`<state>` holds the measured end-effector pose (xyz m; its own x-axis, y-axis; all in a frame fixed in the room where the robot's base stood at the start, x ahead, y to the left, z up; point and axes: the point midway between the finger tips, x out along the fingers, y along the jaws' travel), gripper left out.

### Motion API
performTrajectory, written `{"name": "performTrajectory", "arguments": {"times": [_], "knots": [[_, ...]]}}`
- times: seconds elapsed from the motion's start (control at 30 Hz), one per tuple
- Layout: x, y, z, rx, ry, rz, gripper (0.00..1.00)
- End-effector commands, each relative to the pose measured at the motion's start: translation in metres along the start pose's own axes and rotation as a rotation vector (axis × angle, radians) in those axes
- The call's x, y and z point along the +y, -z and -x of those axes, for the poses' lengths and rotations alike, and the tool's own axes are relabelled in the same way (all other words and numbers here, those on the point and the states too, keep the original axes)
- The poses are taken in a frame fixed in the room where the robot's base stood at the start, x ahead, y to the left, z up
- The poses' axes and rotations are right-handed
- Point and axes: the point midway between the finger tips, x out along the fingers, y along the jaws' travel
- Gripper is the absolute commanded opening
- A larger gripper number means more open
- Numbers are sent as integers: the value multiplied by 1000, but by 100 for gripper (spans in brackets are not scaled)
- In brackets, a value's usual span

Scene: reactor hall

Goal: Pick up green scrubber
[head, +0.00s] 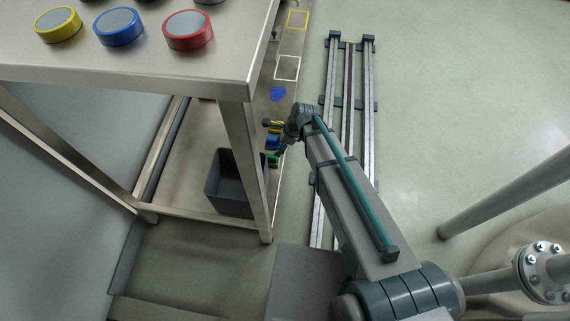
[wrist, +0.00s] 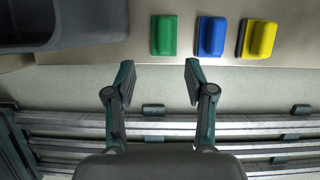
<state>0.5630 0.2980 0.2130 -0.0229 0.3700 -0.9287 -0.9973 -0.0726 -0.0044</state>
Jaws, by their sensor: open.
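The green scrubber (wrist: 165,36) lies on the lower shelf, near its edge, in the wrist view. In the head view it is a small green patch (head: 273,160) beside the grey bin, partly hidden by the table leg and my arm. My gripper (wrist: 157,75) is open and empty. Its fingertips are short of the green scrubber, one to either side of its line, and do not touch it. In the head view my gripper (head: 276,135) is small and hard to make out among the scrubbers.
A blue scrubber (wrist: 211,37) and a yellow scrubber (wrist: 258,39) lie right of the green one. A dark grey bin (wrist: 62,40) stands to its left. The steel table (head: 200,72) with coloured round pieces is above the shelf. Floor rails (head: 348,75) run alongside.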

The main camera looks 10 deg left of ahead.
Motion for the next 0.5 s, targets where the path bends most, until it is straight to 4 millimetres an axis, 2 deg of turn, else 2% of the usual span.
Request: {"name": "performTrajectory", "arguments": {"times": [0.23, 0.5], "knots": [[-6, -9, -18, -14, 9, -36, 54], [-6, -8, -56, -13, 8, -35, 54]]}}
